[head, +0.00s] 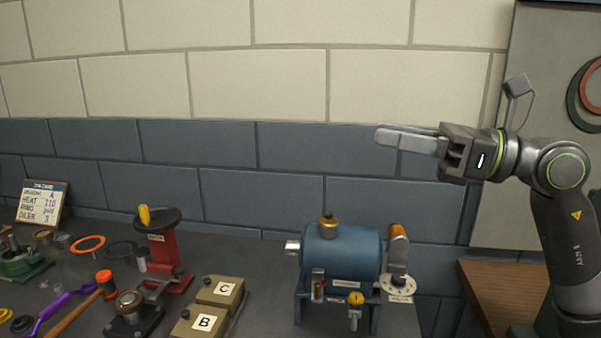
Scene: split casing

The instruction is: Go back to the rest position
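My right gripper (380,136) is raised above the bench at the right, in front of the wall. Its fingers point left and hold nothing that I can see. I see the fingers side-on, one largely covering the other, so the gap between them cannot be judged. The blue cylindrical casing (342,254) stands on the bench below and to the left of it, well apart from it. A brass cap (328,226) sits on top of the casing. My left gripper is out of view.
A wooden surface (505,290) lies at the right. The air around the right gripper is clear.

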